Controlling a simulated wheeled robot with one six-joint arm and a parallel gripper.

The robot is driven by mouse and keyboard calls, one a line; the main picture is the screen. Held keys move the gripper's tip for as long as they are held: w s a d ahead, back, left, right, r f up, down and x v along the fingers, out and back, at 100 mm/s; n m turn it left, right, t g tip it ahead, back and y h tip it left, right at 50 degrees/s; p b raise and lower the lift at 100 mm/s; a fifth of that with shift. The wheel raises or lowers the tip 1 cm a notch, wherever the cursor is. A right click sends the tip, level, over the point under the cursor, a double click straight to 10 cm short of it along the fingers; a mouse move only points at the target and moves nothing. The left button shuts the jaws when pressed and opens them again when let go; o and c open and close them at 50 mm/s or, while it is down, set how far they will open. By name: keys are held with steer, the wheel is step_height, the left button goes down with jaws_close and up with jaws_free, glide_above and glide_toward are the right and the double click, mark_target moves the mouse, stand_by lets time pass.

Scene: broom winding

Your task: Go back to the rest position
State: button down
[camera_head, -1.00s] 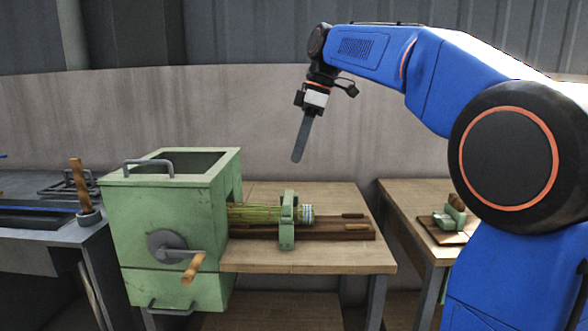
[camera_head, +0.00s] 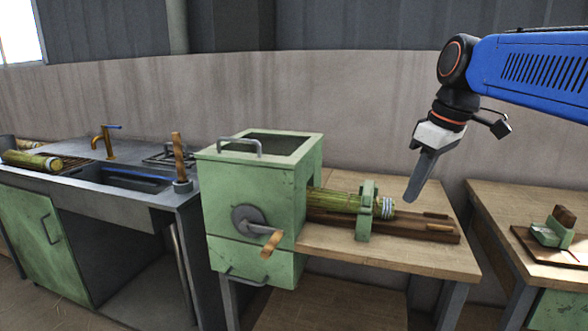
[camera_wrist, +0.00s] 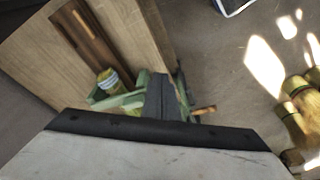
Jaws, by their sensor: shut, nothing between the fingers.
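My gripper (camera_head: 424,177) is shut and empty, its long grey fingers pointing down. It hangs in the air above the right part of the wooden table (camera_head: 440,262), apart from everything below. The fingers also show in the wrist view (camera_wrist: 160,95). The broom bundle (camera_head: 335,200) of green-yellow straw lies in the green clamp (camera_head: 366,212). One end reaches into the green winding machine (camera_head: 253,195), and the banded white-blue end shows on the right. In the wrist view the banded end (camera_wrist: 110,80) lies beside the fingers.
The machine's crank (camera_head: 270,243) sticks out at its front. A sink counter (camera_head: 60,180) with a brass tap (camera_head: 103,140) and a bundle (camera_head: 30,160) is at left. A second table (camera_head: 500,215) with a green block tool (camera_head: 552,232) is at right. The air above the tables is clear.

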steer(key=s+d+f+m+t+h, duration=0.1)
steer(key=s+f+m, duration=0.3)
steer(key=s+f, duration=0.5)
steer(key=s+d+f+m+t+h, duration=0.1)
steer(key=s+d+f+m, duration=0.2)
steer(key=s+f, duration=0.6)
step_height(320, 180, down, 5)
steer(key=shift+f+m+t, duration=0.1)
steer(key=shift+m+t, duration=0.2)
steer(key=shift+m, duration=0.3)
